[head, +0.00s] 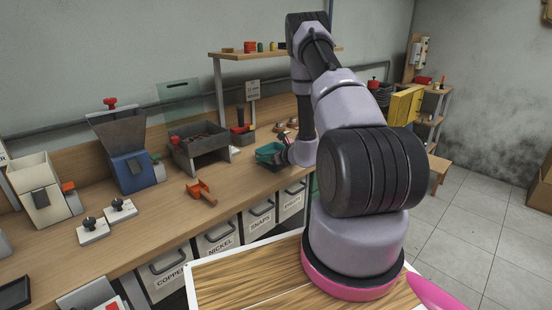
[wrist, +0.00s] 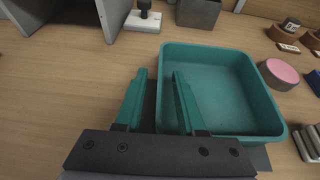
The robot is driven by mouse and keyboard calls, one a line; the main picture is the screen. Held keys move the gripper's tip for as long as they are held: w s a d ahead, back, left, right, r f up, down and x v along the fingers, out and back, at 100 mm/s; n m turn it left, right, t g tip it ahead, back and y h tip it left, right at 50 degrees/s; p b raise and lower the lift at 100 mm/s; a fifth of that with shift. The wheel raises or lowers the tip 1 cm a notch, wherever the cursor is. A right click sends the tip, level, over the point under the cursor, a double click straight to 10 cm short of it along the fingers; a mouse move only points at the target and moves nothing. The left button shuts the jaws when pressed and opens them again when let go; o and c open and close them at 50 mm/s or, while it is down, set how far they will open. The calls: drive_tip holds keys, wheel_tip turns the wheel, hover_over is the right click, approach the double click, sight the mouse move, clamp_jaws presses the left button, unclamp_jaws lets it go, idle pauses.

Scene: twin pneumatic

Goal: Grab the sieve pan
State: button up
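The sieve pan, which I take to be the shallow teal square tray (wrist: 225,85), rests on the wooden bench in the wrist view. It looks empty. It also shows in the head view (head: 268,152), partly covered by my gripper. My gripper (wrist: 160,73) has two teal fingers, spread apart with a clear gap. The fingers straddle the pan's left wall: the left finger is outside it, the right finger over the inside. I cannot see contact with the wall.
A grey box stand (head: 200,150) stands left of the pan, with an orange scoop (head: 201,191) in front. A pink round piece (wrist: 279,73) lies close to the pan's right side. A metal block (wrist: 199,12) stands behind. Bare bench lies left of the pan.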

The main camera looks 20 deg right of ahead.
drive_tip(key=shift+w, duration=0.1)
clamp_jaws()
idle(1.4)
